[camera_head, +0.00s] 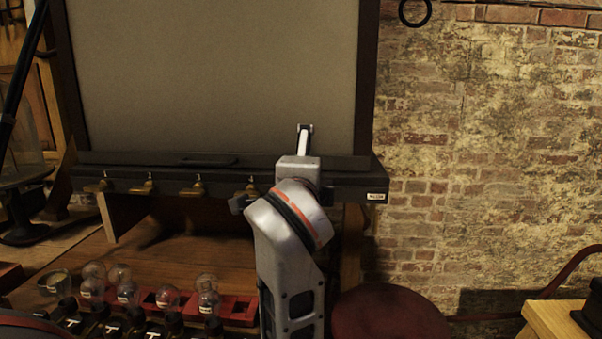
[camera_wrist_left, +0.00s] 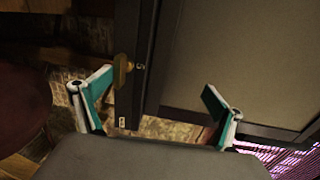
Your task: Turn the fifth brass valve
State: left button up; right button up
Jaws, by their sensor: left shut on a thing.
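Several brass valves sit in a row on the front of a black rail (camera_head: 350,187) below a large grey panel. The first (camera_head: 103,186), second (camera_head: 148,188), third (camera_head: 197,189) and fourth (camera_head: 252,189) show. My left arm hides the fifth in the head view. In the left wrist view the fifth brass valve (camera_wrist_left: 122,70) is upright beside its number, close to one fingertip. My left gripper (camera_head: 272,170) straddles the rail, one finger above it and one in front. Its fingers (camera_wrist_left: 158,85) are wide apart but shut on the rail. Contact with the valve is unclear.
Glass jars (camera_head: 126,290) and a red rack (camera_head: 238,310) stand on the bench at the lower left. A round dark-red seat (camera_head: 388,315) is right of my arm. A wooden table (camera_head: 560,320) is at the lower right, before a brick wall.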

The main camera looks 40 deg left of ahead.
pick_arm(q)
jog(key=s+d+r, duration=0.2)
jog(key=s, duration=0.1)
jog(key=shift+s+r, duration=0.2)
jog(key=shift+r, duration=0.2)
jog(key=c, duration=1.5)
jog(key=shift+s+d+f+p, duration=0.25)
jog(key=shift+s+d+p, duration=0.25)
jog(key=shift+p, duration=1.1)
jog(key=shift+s+d+f+p, duration=0.25)
jog(key=shift+s+p, duration=0.5)
jog(key=shift+p, duration=0.9)
jog(key=shift+s+d+f+p, duration=0.2)
jog(key=shift+s+d+p, duration=0.3)
jog(key=shift+p, duration=1.1)
jog(key=shift+c, duration=0.2)
pick_arm(e)
notch_tip(320, 180, up, 9)
jog(key=a, duration=0.1)
jog(key=shift+y, duration=0.3)
